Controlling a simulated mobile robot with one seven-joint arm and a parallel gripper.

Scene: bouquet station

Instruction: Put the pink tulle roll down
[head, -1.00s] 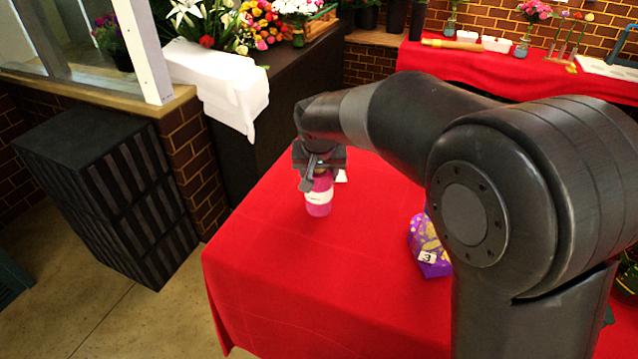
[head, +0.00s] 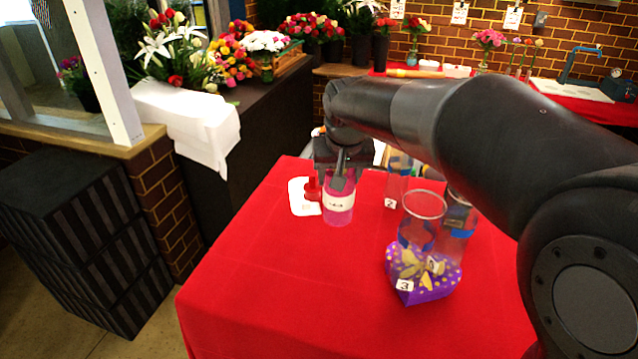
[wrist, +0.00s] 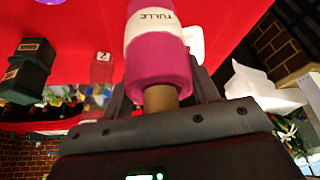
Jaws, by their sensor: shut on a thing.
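The pink tulle roll (head: 338,212) is upright, with a white label band around it. In the wrist view, the roll (wrist: 160,72) shows the word TULLE on its band and a brown cardboard core. My gripper (head: 340,180) is shut on its upper end, above the red-covered table (head: 270,270). I cannot tell whether the roll's lower end touches the cloth.
To the right stand clear vessels (head: 421,225) and a purple dotted, heart-shaped box (head: 425,285) marked 3. The table's front left is bare.

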